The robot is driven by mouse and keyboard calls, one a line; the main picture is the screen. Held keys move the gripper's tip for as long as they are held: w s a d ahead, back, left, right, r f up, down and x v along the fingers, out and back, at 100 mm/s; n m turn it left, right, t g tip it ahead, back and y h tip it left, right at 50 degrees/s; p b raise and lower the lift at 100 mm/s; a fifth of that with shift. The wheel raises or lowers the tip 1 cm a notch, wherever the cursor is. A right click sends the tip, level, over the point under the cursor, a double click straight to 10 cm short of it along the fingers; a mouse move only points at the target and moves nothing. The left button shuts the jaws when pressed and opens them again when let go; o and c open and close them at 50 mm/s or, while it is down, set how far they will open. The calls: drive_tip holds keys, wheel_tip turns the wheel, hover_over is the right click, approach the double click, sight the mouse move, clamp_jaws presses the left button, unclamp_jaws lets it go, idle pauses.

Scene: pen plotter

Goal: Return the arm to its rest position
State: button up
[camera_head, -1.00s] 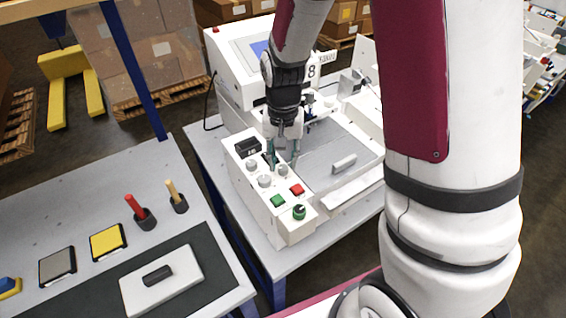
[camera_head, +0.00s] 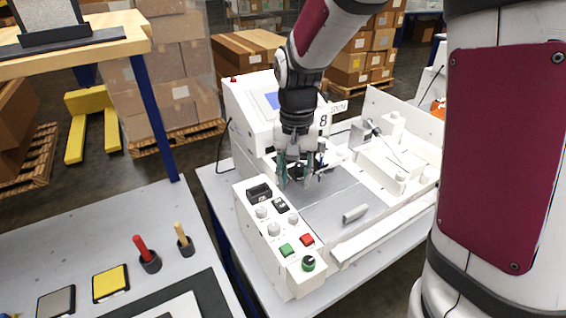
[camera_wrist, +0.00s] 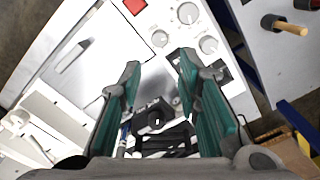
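My gripper (camera_head: 300,174) hangs from my arm above the left part of the pen plotter (camera_head: 345,212), beside its control panel. In the wrist view my gripper (camera_wrist: 158,95) has its two teal-padded fingers apart, with nothing held between them. The plotter's black pen carriage shows beyond and between the fingers in the wrist view (camera_wrist: 155,118). The control panel (camera_head: 270,222) has several grey knobs, a green button (camera_head: 287,250), a red button (camera_head: 307,239) and a green-and-black knob (camera_head: 309,263). Whether a fingertip touches the plotter cannot be told.
A grey table (camera_head: 105,235) at the left holds a red-handled tool (camera_head: 141,246), a wooden-handled tool (camera_head: 181,230) and a yellow pad (camera_head: 110,283). A wooden shelf (camera_head: 100,40) stands behind it. Stacked cartons and a yellow pallet jack (camera_head: 88,110) are farther back.

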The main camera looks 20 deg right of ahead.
drive_tip(key=s+r+n+t, duration=0.5)
drive_tip(key=s+r, duration=1)
drive_tip(key=s, duration=0.3)
drive_tip(key=shift+t, duration=0.3)
idle(0.4)
